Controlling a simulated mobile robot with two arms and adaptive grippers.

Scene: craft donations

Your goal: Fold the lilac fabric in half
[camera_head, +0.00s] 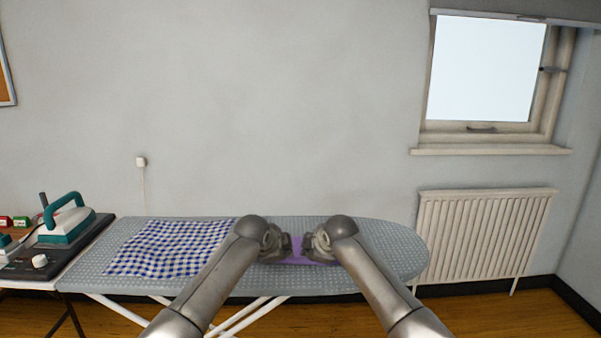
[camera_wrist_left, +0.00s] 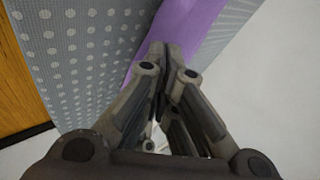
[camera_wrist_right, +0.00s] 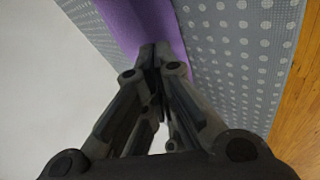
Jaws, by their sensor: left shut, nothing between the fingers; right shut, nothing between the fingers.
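The lilac fabric (camera_head: 297,248) lies on the grey dotted ironing board (camera_head: 385,245), mostly hidden behind my arms in the head view. It shows as a purple strip in the left wrist view (camera_wrist_left: 190,25) and in the right wrist view (camera_wrist_right: 150,22). My left gripper (camera_wrist_left: 166,50) is shut and empty, its tips over or against the fabric's edge. My right gripper (camera_wrist_right: 153,50) is shut and empty, its tips likewise at the fabric. Whether the tips touch the cloth I cannot tell. How the fabric is folded is hidden.
A blue and white checked cloth (camera_head: 168,248) lies flat on the board's left part. A teal iron (camera_head: 66,220) stands on a dark stand at the far left. A radiator (camera_head: 487,235) is on the wall at right. The board's right end is clear.

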